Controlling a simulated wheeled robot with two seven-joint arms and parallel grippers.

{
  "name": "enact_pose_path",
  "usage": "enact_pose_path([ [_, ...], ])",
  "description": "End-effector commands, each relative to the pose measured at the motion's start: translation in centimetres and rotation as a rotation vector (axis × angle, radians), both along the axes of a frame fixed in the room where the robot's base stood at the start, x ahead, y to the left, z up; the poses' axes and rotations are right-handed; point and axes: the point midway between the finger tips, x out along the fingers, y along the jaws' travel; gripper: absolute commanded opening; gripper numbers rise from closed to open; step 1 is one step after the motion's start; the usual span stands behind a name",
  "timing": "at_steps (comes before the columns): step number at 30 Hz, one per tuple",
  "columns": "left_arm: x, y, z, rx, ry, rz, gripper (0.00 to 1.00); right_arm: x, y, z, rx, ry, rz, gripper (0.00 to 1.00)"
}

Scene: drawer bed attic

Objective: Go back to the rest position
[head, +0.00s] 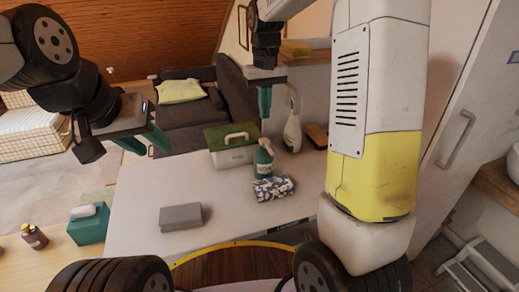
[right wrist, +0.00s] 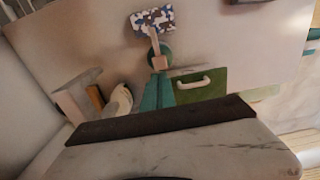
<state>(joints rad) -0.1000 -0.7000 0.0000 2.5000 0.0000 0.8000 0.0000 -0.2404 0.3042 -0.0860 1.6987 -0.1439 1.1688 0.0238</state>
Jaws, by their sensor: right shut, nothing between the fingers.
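My left gripper (head: 150,145) hangs at the left in the head view, beyond the table's left edge. Its teal fingers stand apart with nothing between them. My right gripper (head: 265,102) points down near the back of the white table (head: 140,205), above and behind a teal spray bottle (head: 264,160). Its fingers are shut and empty. In the right wrist view the shut teal fingers (right wrist: 158,90) show in front of the green-lidded box and the spray bottle. I cannot tell any contact there.
On the table are a green-lidded box (head: 232,147), a patterned cloth bundle (head: 273,188), a grey block (head: 180,216), a white spray bottle (head: 293,130) and a brush (head: 316,134). A teal box (head: 88,225) and brown bottle (head: 34,237) stand left. A dark sofa (head: 190,110) is behind.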

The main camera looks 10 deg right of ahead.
Motion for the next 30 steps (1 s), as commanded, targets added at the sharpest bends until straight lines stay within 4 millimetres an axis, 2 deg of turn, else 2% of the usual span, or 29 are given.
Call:
enact_pose_path([
  [5, 0.0, 0.0, 0.0, 0.0, 0.0, 0.0, 0.36, -0.4, -0.1, 0.4, 0.006, -0.01, -0.003, 0.0],
  [8, 0.0, 0.0, 0.0, 0.0, 0.0, 0.0, 0.36, -1.8, -0.6, 1.7, 0.028, -0.042, -0.012, 0.0],
  [13, 0.0, 0.0, 0.0, 0.0, 0.0, 0.0, 0.36, -6.8, -1.7, 4.9, 0.093, -0.152, -0.041, 0.0],
  [18, 0.0, 0.0, 0.0, 0.0, 0.0, 0.0, 0.36, -12.6, -2.6, 6.8, 0.153, -0.277, -0.071, 0.0],
  [24, 0.0, 0.0, 0.0, 0.0, 0.0, 0.0, 0.36, -18.8, -3.0, 7.0, 0.205, -0.418, -0.106, 0.0],
  [30, 0.0, 0.0, 0.0, 0.0, 0.0, 0.0, 0.36, -22.3, -2.9, 6.2, 0.229, -0.508, -0.127, 0.0],
])
